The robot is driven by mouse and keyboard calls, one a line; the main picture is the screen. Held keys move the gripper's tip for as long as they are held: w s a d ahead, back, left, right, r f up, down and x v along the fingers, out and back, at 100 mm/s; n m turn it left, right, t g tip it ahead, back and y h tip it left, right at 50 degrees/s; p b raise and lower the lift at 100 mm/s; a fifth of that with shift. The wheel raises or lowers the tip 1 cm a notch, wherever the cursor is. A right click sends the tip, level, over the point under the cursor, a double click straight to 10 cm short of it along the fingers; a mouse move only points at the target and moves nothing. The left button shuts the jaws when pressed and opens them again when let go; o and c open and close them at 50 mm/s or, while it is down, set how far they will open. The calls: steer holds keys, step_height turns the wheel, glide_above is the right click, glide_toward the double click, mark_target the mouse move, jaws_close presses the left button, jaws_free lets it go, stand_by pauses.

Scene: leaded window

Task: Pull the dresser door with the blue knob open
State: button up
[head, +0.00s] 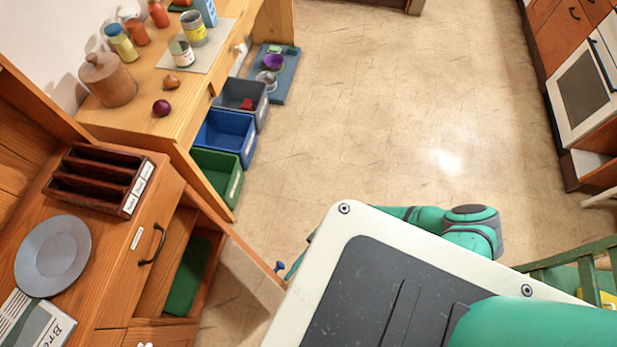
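The wooden dresser (150,215) stands at the lower left. Its door (238,248) stands swung out from the front, and the compartment behind it shows with a green cloth or board (188,275) inside. The blue knob (279,266) is on the door's outer face near its free edge. A small part of my gripper (296,262) shows just right of the knob, beside the edge of my own body, which hides the rest. I cannot tell whether the fingers touch the knob or whether they are open or shut.
A dark wooden sorter (100,180), a grey plate (53,256) and a printed sheet (35,322) lie on the dresser top. Green (217,172), blue (226,134) and grey (241,99) bins stand beyond the door. The floor (380,110) in the middle is clear.

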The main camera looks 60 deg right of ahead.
steer(key=shift+s+a+r, duration=0.3)
steer(key=shift+s+a, duration=0.1)
steer(key=shift+s, duration=0.2)
steer(key=shift+s+a+r, duration=0.3)
steer(key=shift+s+a, duration=0.1)
steer(key=shift+s, duration=0.15)
steer(key=shift+s+a+r, duration=0.3)
steer(key=shift+s+a, duration=0.1)
steer(key=shift+s, duration=0.2)
